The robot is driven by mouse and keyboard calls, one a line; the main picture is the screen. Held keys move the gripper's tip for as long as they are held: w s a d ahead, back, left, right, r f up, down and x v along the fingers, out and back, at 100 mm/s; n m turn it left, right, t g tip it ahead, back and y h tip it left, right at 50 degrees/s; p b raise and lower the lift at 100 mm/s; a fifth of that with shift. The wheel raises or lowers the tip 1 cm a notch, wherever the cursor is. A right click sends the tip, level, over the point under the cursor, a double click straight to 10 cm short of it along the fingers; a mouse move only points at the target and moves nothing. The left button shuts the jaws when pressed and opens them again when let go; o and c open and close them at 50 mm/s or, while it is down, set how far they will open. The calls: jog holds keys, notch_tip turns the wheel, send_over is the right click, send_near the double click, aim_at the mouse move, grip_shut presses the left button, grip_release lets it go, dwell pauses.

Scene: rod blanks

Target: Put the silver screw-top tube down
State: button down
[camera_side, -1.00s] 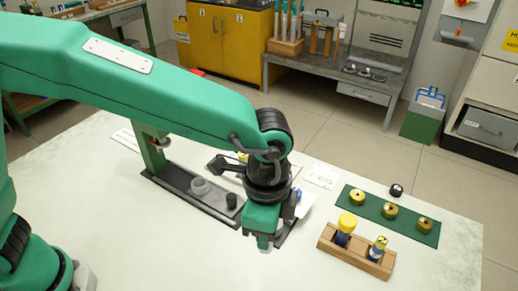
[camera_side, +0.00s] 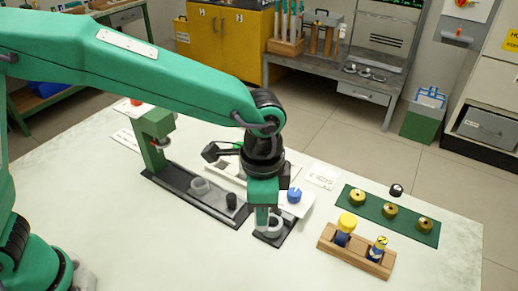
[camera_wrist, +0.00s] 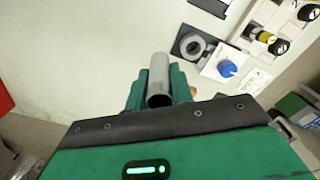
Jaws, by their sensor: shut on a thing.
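My gripper (camera_side: 262,231) is shut on the silver tube (camera_wrist: 159,78), which shows between my green fingers (camera_wrist: 157,82) in the wrist view. The tube's near end is a round, dark, hollow opening with no cap on it. In the side view my fingers are low over the table, and the tube is mostly hidden. A grey ring-shaped holder (camera_side: 268,236) on a small dark plate (camera_side: 286,232) is right by my fingertips there. In the wrist view the tube is apart from this ring.
A dark rail base with a green post (camera_side: 156,136) stands left of my gripper. A wooden block (camera_side: 357,255) holding yellow-topped pieces is to the right. Behind it, a green mat (camera_side: 408,222) carries three brass discs. The table's front left is clear.

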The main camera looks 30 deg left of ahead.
jog(key=w+a+n, duration=1.1)
jog(key=a, duration=0.4)
jog(key=shift+a, duration=0.35)
jog(key=shift+f, duration=0.1)
jog(key=w+a+f, duration=0.7)
jog(key=a, duration=0.2)
jog(key=shift+a, duration=0.15)
jog(key=shift+f, duration=1.95)
jog(key=shift+f, duration=0.1)
jog(key=c, duration=1.2)
grip_release()
